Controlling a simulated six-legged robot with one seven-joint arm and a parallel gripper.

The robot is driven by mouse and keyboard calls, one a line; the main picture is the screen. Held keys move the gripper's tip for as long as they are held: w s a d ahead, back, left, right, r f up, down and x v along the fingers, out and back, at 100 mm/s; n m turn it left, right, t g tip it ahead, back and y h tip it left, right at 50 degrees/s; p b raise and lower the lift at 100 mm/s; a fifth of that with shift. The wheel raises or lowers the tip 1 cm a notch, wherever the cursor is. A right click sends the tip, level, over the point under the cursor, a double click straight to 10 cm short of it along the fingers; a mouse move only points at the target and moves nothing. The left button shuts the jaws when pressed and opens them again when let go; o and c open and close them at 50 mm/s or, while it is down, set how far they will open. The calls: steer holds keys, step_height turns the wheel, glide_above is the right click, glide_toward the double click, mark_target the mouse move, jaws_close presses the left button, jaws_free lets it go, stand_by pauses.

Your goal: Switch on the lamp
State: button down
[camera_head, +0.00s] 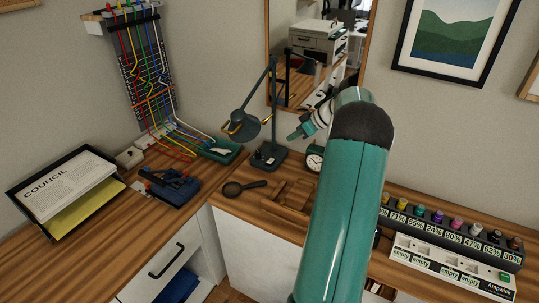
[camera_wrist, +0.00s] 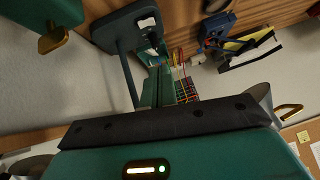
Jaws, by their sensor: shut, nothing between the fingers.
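The dark grey-green desk lamp (camera_head: 243,122) stands at the back of the desk, its shade tilted down to the left with brass-coloured parts. Its base (camera_head: 268,158) carries a small light-coloured detail. In the wrist view the lamp base (camera_wrist: 110,29) is at the top, with a pale detail that may be the switch. No glow shows from the lamp. My gripper (camera_head: 291,137) is shut and empty, pointing left, above and right of the base in the head view. Its narrow teal fingers (camera_wrist: 163,72) show in the wrist view; whether they touch the lamp is unclear.
A teal clock (camera_head: 314,158) stands right of the lamp base, close below my gripper. A magnifying glass (camera_head: 240,187) and a wooden tray (camera_head: 289,203) lie in front. A green tray (camera_head: 222,151) stands left. A mirror (camera_head: 303,95) hangs behind. My arm hides part of the desk.

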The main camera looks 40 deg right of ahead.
steer(key=w+f, duration=0.1)
glide_above(270, 161)
steer(key=s+d, duration=0.1)
steer(key=s, duration=0.1)
step_height(270, 161, down, 6)
steer(key=shift+f, duration=0.1)
steer(key=f, duration=0.2)
steer(key=shift+w+a+f, duration=0.15)
steer(key=shift+a+f, duration=0.05)
steer(key=shift+f, duration=0.1)
steer(key=shift+a+f, duration=0.1)
steer(key=shift+f, duration=0.75)
